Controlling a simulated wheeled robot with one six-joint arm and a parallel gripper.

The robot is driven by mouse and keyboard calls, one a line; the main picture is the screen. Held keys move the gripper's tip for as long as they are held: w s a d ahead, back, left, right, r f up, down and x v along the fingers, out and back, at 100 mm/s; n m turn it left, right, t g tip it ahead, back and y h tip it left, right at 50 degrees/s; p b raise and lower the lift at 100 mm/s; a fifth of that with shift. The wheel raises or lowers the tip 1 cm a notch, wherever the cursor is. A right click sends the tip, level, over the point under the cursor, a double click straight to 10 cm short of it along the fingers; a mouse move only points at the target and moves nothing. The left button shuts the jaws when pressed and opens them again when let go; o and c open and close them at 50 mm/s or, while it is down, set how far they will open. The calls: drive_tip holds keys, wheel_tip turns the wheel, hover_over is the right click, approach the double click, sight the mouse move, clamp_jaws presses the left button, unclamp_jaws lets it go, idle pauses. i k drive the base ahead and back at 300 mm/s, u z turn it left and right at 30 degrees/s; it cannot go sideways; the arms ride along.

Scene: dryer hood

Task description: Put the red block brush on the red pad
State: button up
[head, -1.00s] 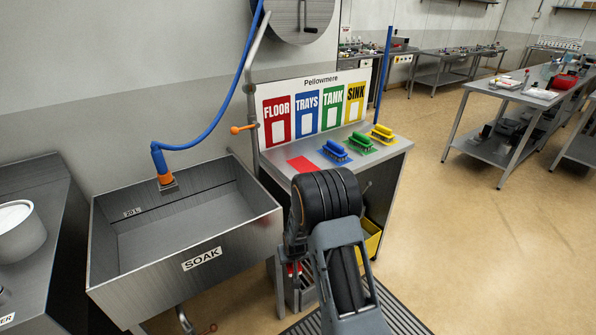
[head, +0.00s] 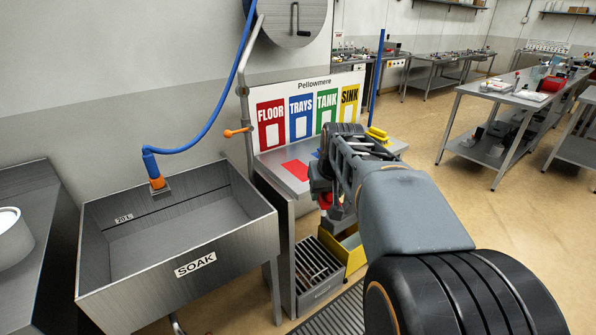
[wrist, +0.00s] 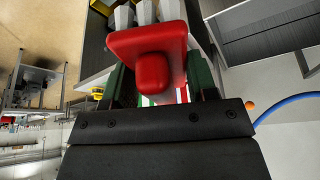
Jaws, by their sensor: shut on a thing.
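The red block brush (wrist: 150,50) fills the middle of the wrist view, with pale bristles showing at the top. My gripper (wrist: 158,80) is shut on it, with dark green fingers on both sides. In the head view, a bit of the red brush (head: 325,200) shows at the gripper, in front of the counter's front edge. My arm hides much of it. The red pad (head: 297,170) lies bare on the left part of the steel counter, behind and left of the gripper.
A yellow brush (head: 377,134) stands at the counter's right; my arm covers the blue and green ones. The SOAK sink (head: 197,266) is on the left. A yellow bin (head: 352,250) and a slatted crate (head: 316,272) stand below. The labelled board (head: 309,108) rises behind.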

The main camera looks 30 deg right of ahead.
sight(299, 169)
drive_tip(key=i, duration=1)
